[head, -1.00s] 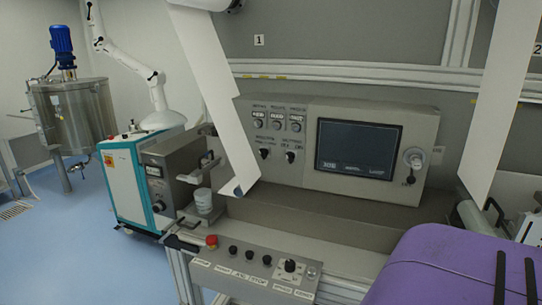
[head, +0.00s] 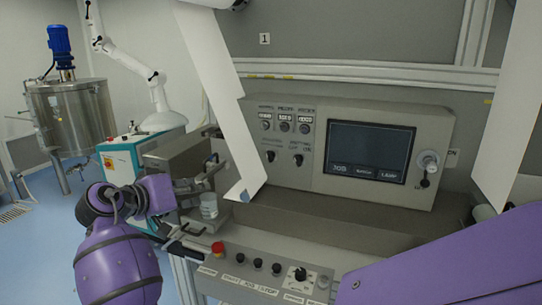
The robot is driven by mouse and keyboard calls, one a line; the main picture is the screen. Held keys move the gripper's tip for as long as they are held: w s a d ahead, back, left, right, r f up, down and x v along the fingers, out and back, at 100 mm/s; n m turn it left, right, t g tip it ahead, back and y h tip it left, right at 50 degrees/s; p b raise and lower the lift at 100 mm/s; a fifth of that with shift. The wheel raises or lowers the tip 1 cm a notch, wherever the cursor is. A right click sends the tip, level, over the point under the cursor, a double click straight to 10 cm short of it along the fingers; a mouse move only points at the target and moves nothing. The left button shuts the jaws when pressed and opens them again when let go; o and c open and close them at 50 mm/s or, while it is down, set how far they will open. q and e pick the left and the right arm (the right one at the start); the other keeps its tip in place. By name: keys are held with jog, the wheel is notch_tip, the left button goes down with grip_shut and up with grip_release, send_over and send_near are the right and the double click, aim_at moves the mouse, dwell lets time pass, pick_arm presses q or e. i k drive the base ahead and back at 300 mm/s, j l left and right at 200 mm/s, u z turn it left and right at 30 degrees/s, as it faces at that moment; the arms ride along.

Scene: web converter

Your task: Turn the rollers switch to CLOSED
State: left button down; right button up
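The grey control panel (head: 330,190) faces me across the bench. It has two black rotary switches low on its left, a left switch (head: 271,156) and a right switch (head: 298,160). Their labels are too small to tell which is the rollers switch or where it points. My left arm enters at lower left. Its gripper (head: 192,186) is by the grey machine left of the panel, apart from the switches; its fingers blend with the machine parts. My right arm (head: 440,268) shows at lower right; no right gripper is clearly visible.
A front console (head: 262,284) carries a red button (head: 217,248), black buttons and a rotary knob (head: 300,273). White slanted plates (head: 222,95) hang before the panel's left edge and at right.

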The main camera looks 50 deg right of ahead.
aim_at(270, 155)
jog(key=i+l, duration=0.1)
jog(key=l, duration=1.15)
jog(key=i, duration=0.05)
